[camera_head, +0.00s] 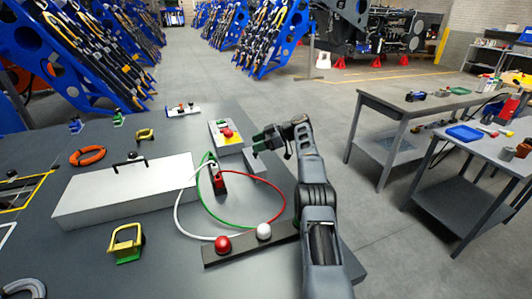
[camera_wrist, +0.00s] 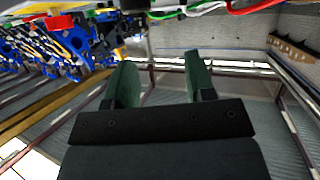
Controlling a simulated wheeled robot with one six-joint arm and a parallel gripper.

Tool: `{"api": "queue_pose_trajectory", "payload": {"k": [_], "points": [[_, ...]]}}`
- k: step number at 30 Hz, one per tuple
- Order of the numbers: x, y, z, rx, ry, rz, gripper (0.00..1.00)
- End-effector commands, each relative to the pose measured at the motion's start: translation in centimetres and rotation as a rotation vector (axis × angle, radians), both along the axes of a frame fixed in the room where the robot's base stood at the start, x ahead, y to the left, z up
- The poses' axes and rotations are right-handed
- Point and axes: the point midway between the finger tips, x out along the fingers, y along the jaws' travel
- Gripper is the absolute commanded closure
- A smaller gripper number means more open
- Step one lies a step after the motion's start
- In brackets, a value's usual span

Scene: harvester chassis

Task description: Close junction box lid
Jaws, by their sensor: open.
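A long light grey box (camera_head: 125,192) with a black handle on its flat top lies on the dark work surface; its top looks closed. A smaller box (camera_head: 224,134) with a yellow face and a red button stands behind it, left of my gripper. A small grey panel or box (camera_head: 255,163) sits just below my gripper. I cannot tell which of these is the junction box or its lid. My gripper (camera_head: 262,144) is above the work surface. In the wrist view its two green fingers (camera_wrist: 160,82) are apart with nothing between them.
Red, green and white cables (camera_head: 238,218) loop across the surface to a dark bar (camera_head: 250,243) with red and white knobs. An orange ring (camera_head: 87,155) and a yellow-green handle (camera_head: 126,243) lie left. Grey tables (camera_head: 405,105) stand right, with open floor between.

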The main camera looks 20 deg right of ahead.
Motion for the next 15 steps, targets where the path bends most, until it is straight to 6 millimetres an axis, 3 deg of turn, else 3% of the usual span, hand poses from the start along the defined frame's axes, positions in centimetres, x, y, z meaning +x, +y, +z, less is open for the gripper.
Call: {"api": "queue_pose_trajectory", "payload": {"k": [1,4,13,15], "points": [[-0.2,0.0,-0.8,-0.002,-0.004,0.001,0.50],[-0.7,0.1,-0.4,-0.004,-0.005,0.000,0.50],[-4.2,0.6,4.1,-0.005,-0.005,-0.001,0.50],[-5.1,0.7,4.2,-0.003,-0.003,-0.001,0.50]]}}
